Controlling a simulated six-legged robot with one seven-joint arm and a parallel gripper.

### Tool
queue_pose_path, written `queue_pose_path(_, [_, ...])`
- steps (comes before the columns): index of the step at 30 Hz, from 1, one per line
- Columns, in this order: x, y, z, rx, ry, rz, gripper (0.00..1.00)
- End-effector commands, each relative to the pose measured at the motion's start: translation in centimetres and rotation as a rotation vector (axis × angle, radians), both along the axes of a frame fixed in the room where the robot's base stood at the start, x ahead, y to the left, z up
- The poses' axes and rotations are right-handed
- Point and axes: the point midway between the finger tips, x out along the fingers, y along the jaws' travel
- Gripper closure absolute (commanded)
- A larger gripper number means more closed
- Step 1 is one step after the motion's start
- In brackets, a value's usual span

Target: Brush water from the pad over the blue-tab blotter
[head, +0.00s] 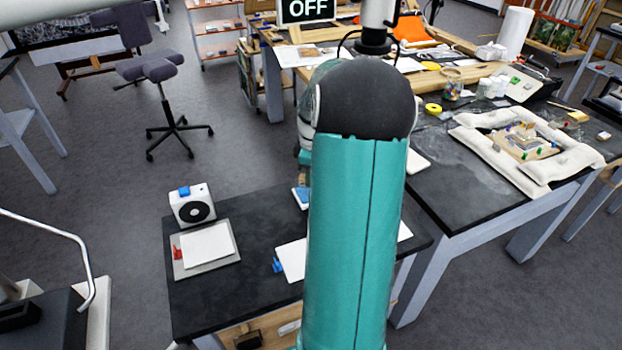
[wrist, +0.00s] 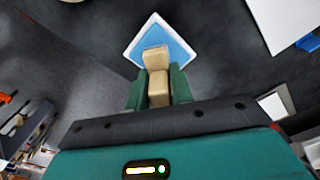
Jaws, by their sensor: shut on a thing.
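My gripper (wrist: 158,84) is shut on a tan brush (wrist: 156,60) in the wrist view, with a green finger on each side of it. The brush head overlaps the blue pad (wrist: 172,38) in its white tray; I cannot tell whether it touches. The pad also shows in the head view (head: 300,195), partly behind my teal arm. The blue-tab blotter (head: 292,260) is a white sheet with a blue tab at its left, its right part hidden by my arm. It also shows at the upper right of the wrist view (wrist: 280,18).
A red-tab blotter (head: 206,246) lies on the left of the dark table (head: 200,295). A white box with a round black front (head: 193,206) stands behind it. A larger workbench (head: 450,190) with a framed piece is at the right. Bare tabletop separates the two blotters.

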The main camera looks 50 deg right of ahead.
Motion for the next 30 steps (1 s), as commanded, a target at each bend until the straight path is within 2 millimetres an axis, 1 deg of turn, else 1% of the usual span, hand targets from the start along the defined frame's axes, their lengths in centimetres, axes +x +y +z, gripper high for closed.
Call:
queue_pose_path(6, [0.0, -0.1, 1.7, -0.002, -0.002, -0.002, 0.98])
queue_pose_path(16, [0.0, -0.1, 4.0, -0.003, -0.003, -0.001, 0.98])
queue_pose_path(20, [0.0, -0.1, 4.4, -0.002, -0.001, -0.001, 0.98])
queue_pose_path(30, [0.0, -0.1, 4.4, -0.001, -0.002, -0.001, 0.98])
